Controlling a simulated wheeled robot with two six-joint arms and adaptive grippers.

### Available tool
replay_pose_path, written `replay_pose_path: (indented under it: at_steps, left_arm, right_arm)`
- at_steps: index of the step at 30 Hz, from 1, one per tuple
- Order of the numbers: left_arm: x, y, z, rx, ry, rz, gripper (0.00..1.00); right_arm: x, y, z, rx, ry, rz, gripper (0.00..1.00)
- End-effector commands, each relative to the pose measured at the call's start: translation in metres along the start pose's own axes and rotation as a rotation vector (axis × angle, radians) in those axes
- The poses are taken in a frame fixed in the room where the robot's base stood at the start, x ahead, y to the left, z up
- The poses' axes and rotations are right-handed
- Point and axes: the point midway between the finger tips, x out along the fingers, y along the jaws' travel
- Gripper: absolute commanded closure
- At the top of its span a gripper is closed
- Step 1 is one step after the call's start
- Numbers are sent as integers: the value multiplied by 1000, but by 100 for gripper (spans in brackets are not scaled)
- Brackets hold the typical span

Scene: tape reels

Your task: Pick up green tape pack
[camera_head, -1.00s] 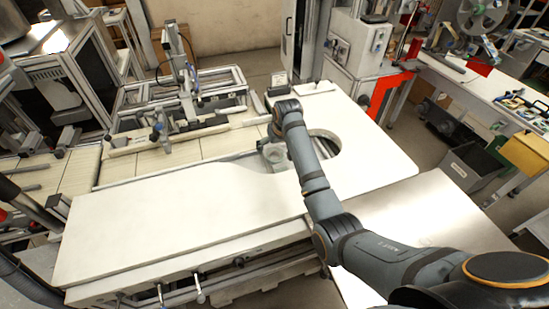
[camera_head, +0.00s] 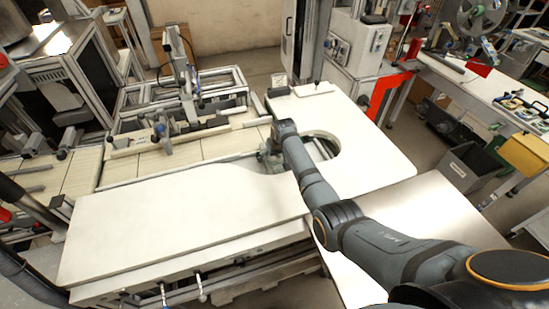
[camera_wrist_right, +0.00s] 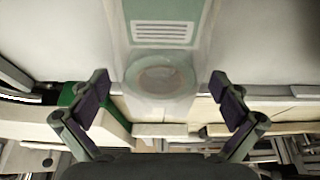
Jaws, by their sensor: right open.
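A clear pack (camera_wrist_right: 165,35) with a pale green tint and a white striped label shows between the fingers in the right wrist view. A round pale green reel (camera_wrist_right: 160,76) shows through its lower part. My right gripper (camera_wrist_right: 160,88) is open, one finger on each side of the pack, with gaps on both sides. In the head view my right gripper (camera_head: 270,158) is low by the round cutout in the white table, and the arm mostly hides it and the pack. I do not see my left gripper.
The white table (camera_head: 180,220) is broad and bare at left. Its cutout (camera_head: 325,147) lies just right of my right gripper. A frame machine (camera_head: 185,85) stands behind. A metal sheet (camera_head: 440,210) lies to the right. A green part (camera_wrist_right: 67,94) shows beside the left finger.

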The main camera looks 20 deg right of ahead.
Motion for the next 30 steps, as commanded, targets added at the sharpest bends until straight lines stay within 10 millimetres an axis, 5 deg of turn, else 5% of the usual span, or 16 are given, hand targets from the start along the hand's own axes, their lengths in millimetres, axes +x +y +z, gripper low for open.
replay_pose_path:
  at_steps: [13, 22, 30]
  left_arm:
    - [0, 0, 0, 0, 0, -1, 100]
    - [1, -1, 0, 1, 1, -1, 100]
    - [13, 0, 0, 1, 2, -2, 100]
  right_arm:
    - [0, 0, 0, 0, -1, 0, 58]
    - [-7, 0, -3, 0, 2, 0, 60]
    - [-60, 0, -26, 0, 4, 0, 60]
